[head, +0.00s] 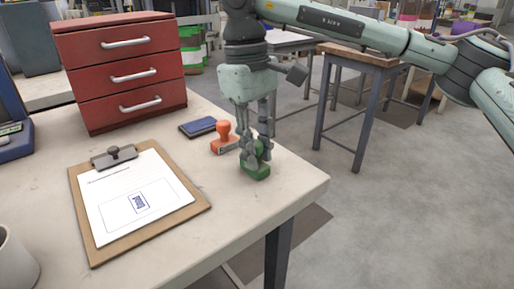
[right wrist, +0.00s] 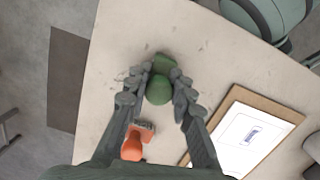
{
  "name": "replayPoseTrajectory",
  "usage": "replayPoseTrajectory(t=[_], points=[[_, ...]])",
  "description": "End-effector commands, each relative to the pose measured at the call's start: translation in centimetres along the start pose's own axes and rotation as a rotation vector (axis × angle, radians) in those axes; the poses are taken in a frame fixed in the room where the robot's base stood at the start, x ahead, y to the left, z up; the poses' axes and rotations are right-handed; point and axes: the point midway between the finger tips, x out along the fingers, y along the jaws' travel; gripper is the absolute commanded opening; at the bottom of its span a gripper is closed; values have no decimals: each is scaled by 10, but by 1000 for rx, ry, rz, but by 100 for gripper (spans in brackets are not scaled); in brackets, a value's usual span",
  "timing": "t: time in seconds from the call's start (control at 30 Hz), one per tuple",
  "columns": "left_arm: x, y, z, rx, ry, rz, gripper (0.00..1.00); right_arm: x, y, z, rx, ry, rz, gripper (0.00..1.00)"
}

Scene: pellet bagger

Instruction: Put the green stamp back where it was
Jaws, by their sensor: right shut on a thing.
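The green stamp (head: 256,171) is upright at the right part of the table, near its right edge, with its base at the table top. My right gripper (head: 255,148) comes down from above and is shut on the green stamp's handle. In the right wrist view, the green stamp (right wrist: 159,88) sits between the two fingertips (right wrist: 160,85). Whether its base presses on the table or hovers just above it, I cannot tell. My left gripper is not in view.
An orange stamp (head: 224,140) stands just left of the green one, beside a blue ink pad (head: 198,128). A clipboard (head: 190,200) with a stamped sheet lies in front. A red drawer cabinet (head: 85,75) stands behind. The table's right edge (head: 310,195) is close.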

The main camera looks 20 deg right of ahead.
Motion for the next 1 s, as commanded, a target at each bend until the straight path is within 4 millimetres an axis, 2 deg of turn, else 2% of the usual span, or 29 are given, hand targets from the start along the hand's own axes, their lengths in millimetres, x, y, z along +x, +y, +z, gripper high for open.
replayPoseTrajectory(t=[0.03, 0.07, 0.23, 0.6, 0.67, 0.77, 0.97, 1.0], points=[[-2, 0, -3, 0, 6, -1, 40, 2, 0, 0, 0, 0, 0, 0], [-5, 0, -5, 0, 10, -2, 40, 1, 0, 0, 0, 0, 0, 24], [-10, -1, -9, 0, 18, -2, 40, 1, 0, 0, 0, 0, 0, 44], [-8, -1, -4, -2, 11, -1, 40, -4, 0, 0, 0, 0, 0, 44], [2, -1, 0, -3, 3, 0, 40, -9, 0, 0, 0, 2, 1, 44], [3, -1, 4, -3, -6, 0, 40, -27, 0, -1, 0, 4, 1, 44], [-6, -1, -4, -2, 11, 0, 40, -75, 0, 0, 0, 4, 2, 44], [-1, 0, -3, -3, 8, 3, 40, -84, 0, 0, 1, 4, 3, 44]])
